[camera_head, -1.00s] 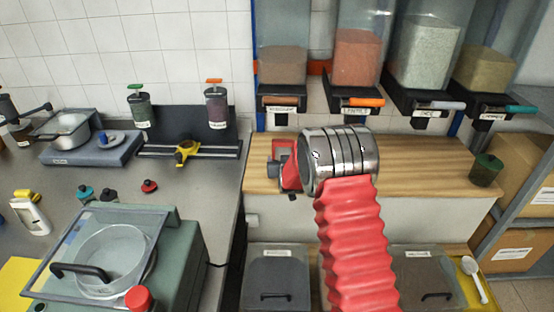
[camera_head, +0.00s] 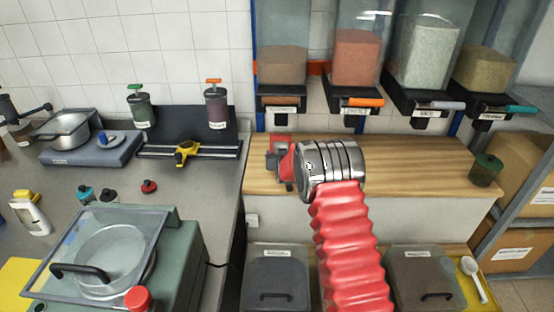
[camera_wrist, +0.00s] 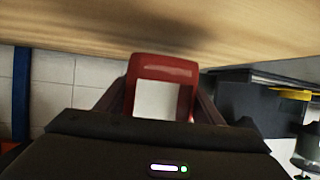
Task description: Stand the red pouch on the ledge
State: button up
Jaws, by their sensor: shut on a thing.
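The red pouch (camera_wrist: 165,66) with a white label is between my gripper's fingers (camera_wrist: 162,105) in the wrist view. My gripper (camera_head: 281,160) is shut on it. In the head view only a small red part of the pouch (camera_head: 281,138) shows past the gripper, and my wrist hides much of the rest. The wooden ledge (camera_head: 420,162) runs below the dispensers. The pouch and gripper appear over its left end. I cannot tell whether the pouch touches the wood.
A lidded green jar (camera_head: 487,170) stands at the ledge's right end. Several dispensers (camera_head: 358,105) hang over the back edge. Left is a grey worktop (camera_head: 180,190) with a scale (camera_head: 90,148) and a lidded machine (camera_head: 110,255). The ledge's middle right is clear.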

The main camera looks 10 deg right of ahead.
jog(key=shift+f, duration=1.05)
jog(key=o, duration=1.1)
jog(key=shift+f, duration=0.1)
jog(key=shift+v, duration=6.05)
